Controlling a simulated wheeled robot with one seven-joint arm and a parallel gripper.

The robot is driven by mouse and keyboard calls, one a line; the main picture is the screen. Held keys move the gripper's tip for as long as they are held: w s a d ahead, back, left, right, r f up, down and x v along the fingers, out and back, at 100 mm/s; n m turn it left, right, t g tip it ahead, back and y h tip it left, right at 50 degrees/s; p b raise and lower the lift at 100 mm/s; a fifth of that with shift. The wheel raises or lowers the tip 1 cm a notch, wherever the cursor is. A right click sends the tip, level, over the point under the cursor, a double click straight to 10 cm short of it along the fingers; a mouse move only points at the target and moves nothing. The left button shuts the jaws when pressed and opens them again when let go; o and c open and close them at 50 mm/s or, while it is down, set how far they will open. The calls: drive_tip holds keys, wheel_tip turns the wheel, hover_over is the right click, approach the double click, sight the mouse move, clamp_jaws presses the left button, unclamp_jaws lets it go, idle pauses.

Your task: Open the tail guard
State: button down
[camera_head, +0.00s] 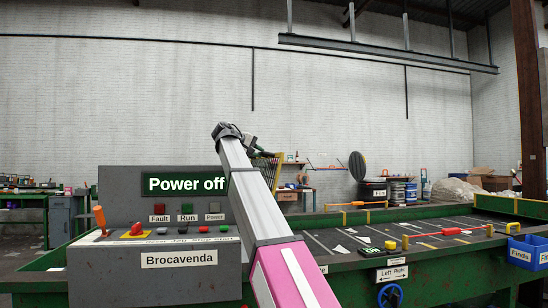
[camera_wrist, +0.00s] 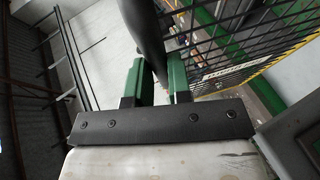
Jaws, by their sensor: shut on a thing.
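The tail guard is a dark mesh panel (camera_wrist: 245,40) with a yellow edge, tilted across the upper right of the wrist view. In the head view, a slanted yellow-edged part of the guard (camera_head: 268,172) shows behind my arm, mostly hidden. My gripper (camera_wrist: 157,78) has two green fingers shut on a dark rounded bar (camera_wrist: 143,32), which looks like the guard's handle. How the bar joins the mesh is not clear. In the head view my gripper (camera_head: 250,145) is small, at the far end of my raised arm.
A grey control panel (camera_head: 195,276) with a "Power off" display (camera_head: 186,184) stands at left. The belt (camera_head: 420,232) runs to the right, with small items on it. A blue bin (camera_head: 527,252) hangs at the far right. A blue handwheel (camera_head: 390,295) is at the front.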

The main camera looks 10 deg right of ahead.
drive_tip(key=shift+h, duration=0.7)
drive_tip(key=shift+a, duration=2.5)
drive_tip(key=c, duration=1.1)
unclamp_jaws()
drive_tip(key=shift+o, duration=0.2)
drive_tip(key=shift+s, duration=0.1)
drive_tip(key=v, duration=1)
drive_tip(key=shift+s+a, duration=0.25)
drive_tip(key=shift+s, duration=0.05)
